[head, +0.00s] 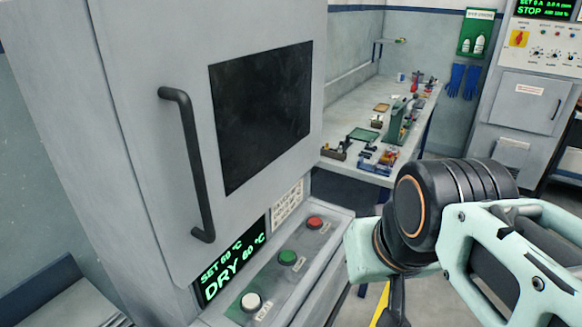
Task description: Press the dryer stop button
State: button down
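The dryer is a large grey cabinet at the left of the head view, its door (160,60) shut. Its sloped button panel (330,235) sits below the door and carries a white button (251,301), a green button (288,257) and, farthest back, a red button (315,222). Their labels are too small to read. The green display (232,262) reads SET 60 °C and DRY 60 °C. My arm's mint and black end, with my gripper's linkage (510,255), is right of the panel, apart from the buttons. I cannot make out the fingertips.
The door's black handle (188,165) juts out left of the dark window (262,110). A workbench (425,110) with small items stands behind. Another grey cabinet (525,95) stands at the back right, with blue gloves (463,80) hanging beside it.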

aim_at(315, 222)
jog(key=i+l+u, duration=0.5)
jog(key=l, duration=0.3)
jog(key=k+l+u, duration=0.2)
jog(key=l, duration=0.2)
jog(key=i+j+z, duration=0.1)
jog(key=i+j, duration=0.1)
jog(key=i, duration=0.05)
